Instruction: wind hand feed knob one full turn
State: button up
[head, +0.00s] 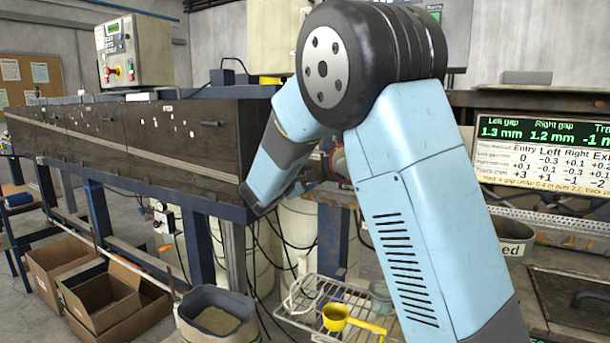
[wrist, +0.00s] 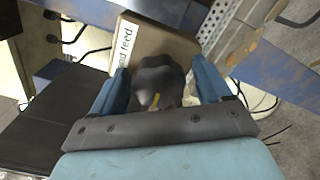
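The hand feed knob (wrist: 160,76) is dark and lobed, with a short yellow mark on its near side. It sits between the two blue fingers of my gripper (wrist: 160,86) in the wrist view. The fingers are spread to either side of the knob, and a narrow gap seems to show at each side. A white label (wrist: 124,46) ending in "feed" is on the box beside the knob. In the head view my arm hides the knob, and my gripper's fingers cannot be made out clearly.
A long dark machine housing (head: 150,128) runs along the left. A control box (head: 134,52) stands on it. A display panel (head: 545,150) is at the right. Below are cardboard boxes (head: 98,290), a sack (head: 215,315) and a wire rack (head: 350,300) with a yellow scoop (head: 350,321).

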jog(key=c, duration=1)
jog(key=shift+f, duration=0.1)
jog(key=shift+s+n, duration=0.1)
jog(key=shift+n, duration=0.3)
jog(key=o, duration=1.1)
jog(key=shift+c, duration=0.2)
jog(key=v, duration=1.3)
jog(key=shift+s+a, duration=0.25)
jog(key=shift+s, duration=0.1)
jog(key=shift+d, duration=0.1)
